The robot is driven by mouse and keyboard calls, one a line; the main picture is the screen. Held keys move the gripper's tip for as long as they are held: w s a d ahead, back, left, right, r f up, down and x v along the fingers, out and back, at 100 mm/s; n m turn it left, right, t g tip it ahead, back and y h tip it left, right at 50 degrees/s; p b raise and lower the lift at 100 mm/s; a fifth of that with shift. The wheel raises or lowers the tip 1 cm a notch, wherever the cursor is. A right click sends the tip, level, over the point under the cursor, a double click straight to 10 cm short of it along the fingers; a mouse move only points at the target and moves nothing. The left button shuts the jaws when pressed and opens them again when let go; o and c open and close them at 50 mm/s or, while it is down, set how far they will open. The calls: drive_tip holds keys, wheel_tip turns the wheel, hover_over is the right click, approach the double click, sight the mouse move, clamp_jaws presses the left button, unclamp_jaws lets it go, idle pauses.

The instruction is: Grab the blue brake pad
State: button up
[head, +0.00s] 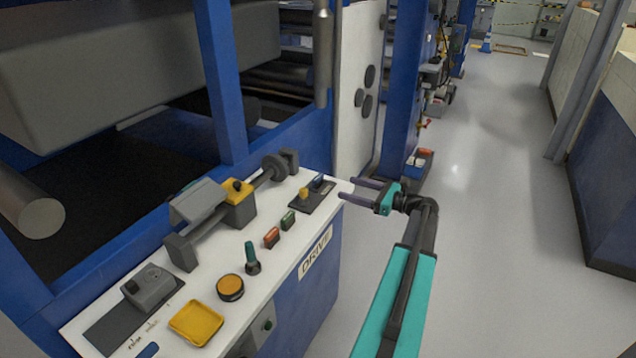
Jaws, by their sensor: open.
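A small dark blue piece (321,183) stands on a dark plate (312,203) at the far right corner of the white DRIVE panel, beside a yellow knob (306,193). Another flat blue piece (148,350) shows at the panel's near left edge, partly cut off by the frame. I cannot tell for sure which is the brake pad. My gripper (348,188) is open and empty, its two dark fingers pointing left toward the panel's right edge. The fingertips are close to the dark plate, just right of it, and appear apart from the blue piece.
A blue frame stands behind. Open floor lies right.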

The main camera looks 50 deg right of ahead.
sight(321, 180)
drive_tip(key=shift+p+x, duration=0.5)
drive_tip(key=shift+x, duration=3.55)
drive_tip(key=shift+w, duration=0.1)
drive_tip(key=shift+p+x, duration=0.65)
drive_tip(key=shift+x, duration=1.9)
drive_tip(key=c, duration=1.2)
